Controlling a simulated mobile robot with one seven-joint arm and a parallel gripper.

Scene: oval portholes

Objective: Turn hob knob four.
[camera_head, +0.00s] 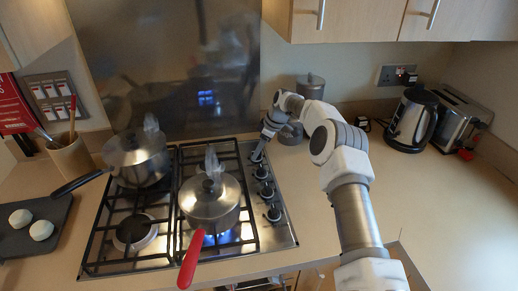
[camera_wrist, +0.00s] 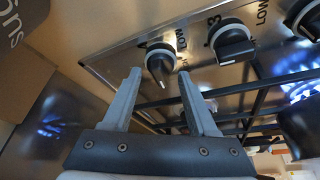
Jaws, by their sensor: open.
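The hob (camera_head: 160,262) is a steel gas hob with a column of black knobs on silver collars down its right side. My gripper (camera_head: 259,153) reaches to the farthest knob (camera_head: 256,156), which it partly hides. In the wrist view my gripper (camera_wrist: 160,76) is open, its two grey fingers pointing at a knob (camera_wrist: 159,58) that shows between and just beyond the fingertips. I cannot tell whether they touch it. Its number is not readable. The neighbouring knob (camera_wrist: 234,42) to the right has a "3" beside it, and another knob (camera_wrist: 306,18) lies further right.
A steaming pan with a red handle (camera_head: 193,258) stands front right on the hob, with blue flame below. Another steaming pan (camera_head: 137,160) is back left.

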